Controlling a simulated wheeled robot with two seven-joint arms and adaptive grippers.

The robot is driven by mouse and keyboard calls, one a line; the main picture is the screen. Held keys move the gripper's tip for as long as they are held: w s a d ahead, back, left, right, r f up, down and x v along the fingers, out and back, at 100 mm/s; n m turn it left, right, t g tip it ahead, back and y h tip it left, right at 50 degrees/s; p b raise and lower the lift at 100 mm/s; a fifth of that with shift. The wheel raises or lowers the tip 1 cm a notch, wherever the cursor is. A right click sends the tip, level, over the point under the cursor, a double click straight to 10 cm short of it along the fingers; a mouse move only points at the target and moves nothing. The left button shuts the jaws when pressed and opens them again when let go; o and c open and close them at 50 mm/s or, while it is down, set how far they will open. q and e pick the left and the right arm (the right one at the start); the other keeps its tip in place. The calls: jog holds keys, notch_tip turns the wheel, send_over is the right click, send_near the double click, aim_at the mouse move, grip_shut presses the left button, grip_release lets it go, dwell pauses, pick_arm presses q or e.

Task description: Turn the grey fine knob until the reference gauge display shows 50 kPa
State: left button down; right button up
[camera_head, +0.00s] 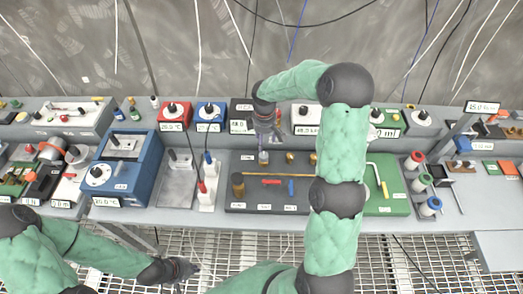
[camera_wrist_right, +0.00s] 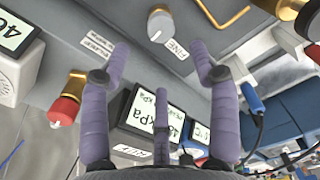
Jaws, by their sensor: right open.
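The grey fine knob (camera_wrist_right: 160,27) has a white pointer line and a FINE label beside it in the right wrist view. In the head view the grey knob (camera_head: 263,158) stands on the dark panel just below my right gripper (camera_head: 266,132). In the wrist view my right gripper (camera_wrist_right: 160,55) is open, with its fingers spread to either side below the knob and apart from it. A gauge display (camera_wrist_right: 150,110) reading in kPa is partly hidden by a finger; its number is not fully readable. My left gripper (camera_head: 182,270) hangs low at the left, in front of the bench.
A brass fitting (camera_wrist_right: 305,18) and a bent brass rod (camera_wrist_right: 238,15) are near the knob. A red-capped brass valve (camera_wrist_right: 68,100) is at the left. In the head view a blue case (camera_head: 128,165) and a green panel (camera_head: 385,190) flank the dark panel.

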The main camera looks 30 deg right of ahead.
aim_at(264, 155)
notch_tip(264, 155, down, 10)
jog(key=shift+s+r+b, duration=0.1)
jog(key=shift+r+b, duration=0.15)
jog(key=shift+b, duration=0.2)
jog(key=c, duration=1.1)
